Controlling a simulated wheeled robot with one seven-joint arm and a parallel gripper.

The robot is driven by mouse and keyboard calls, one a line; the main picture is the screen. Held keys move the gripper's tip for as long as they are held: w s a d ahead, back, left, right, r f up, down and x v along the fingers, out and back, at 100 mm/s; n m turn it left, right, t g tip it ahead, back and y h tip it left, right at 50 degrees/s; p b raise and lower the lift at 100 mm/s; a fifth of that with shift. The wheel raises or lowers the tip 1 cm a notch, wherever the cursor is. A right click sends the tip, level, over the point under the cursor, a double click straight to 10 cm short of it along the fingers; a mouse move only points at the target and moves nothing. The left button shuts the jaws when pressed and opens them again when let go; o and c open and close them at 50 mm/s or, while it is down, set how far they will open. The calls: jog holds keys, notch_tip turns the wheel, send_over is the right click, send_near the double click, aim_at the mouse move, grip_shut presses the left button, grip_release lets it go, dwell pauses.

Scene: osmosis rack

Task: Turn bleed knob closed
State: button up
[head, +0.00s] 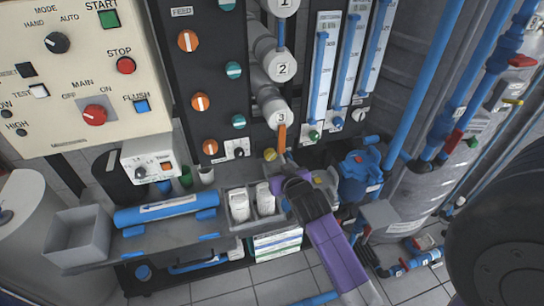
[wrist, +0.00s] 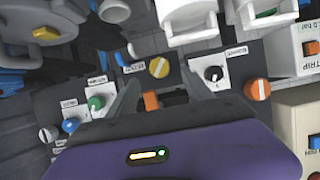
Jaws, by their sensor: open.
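A row of small knobs is on a dark panel in front of my gripper; their labels are too small to read surely, so I cannot tell which is the bleed knob. A yellow knob (wrist: 158,67) with a pale pointer line lies just beyond and between my fingers in the wrist view; it also shows in the head view (head: 269,154). My gripper (wrist: 160,82) is open with its fingers apart; it also shows in the head view (head: 282,168). An orange piece (wrist: 151,101) shows between the fingers. I cannot tell whether anything touches.
A black-and-white knob (wrist: 213,74), an orange knob (wrist: 257,89), a green knob (wrist: 96,103) and a blue knob (wrist: 70,125) flank the yellow one. White vessels (head: 280,68) and flow meters (head: 322,75) stand above. A blue pump (head: 360,172) is to the right.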

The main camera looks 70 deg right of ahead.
aim_at(271, 157)
jog(key=shift+p+x, duration=0.55)
jog(key=shift+x, duration=3.25)
jog(key=shift+d, duration=0.1)
jog(key=shift+c, duration=0.2)
grip_shut()
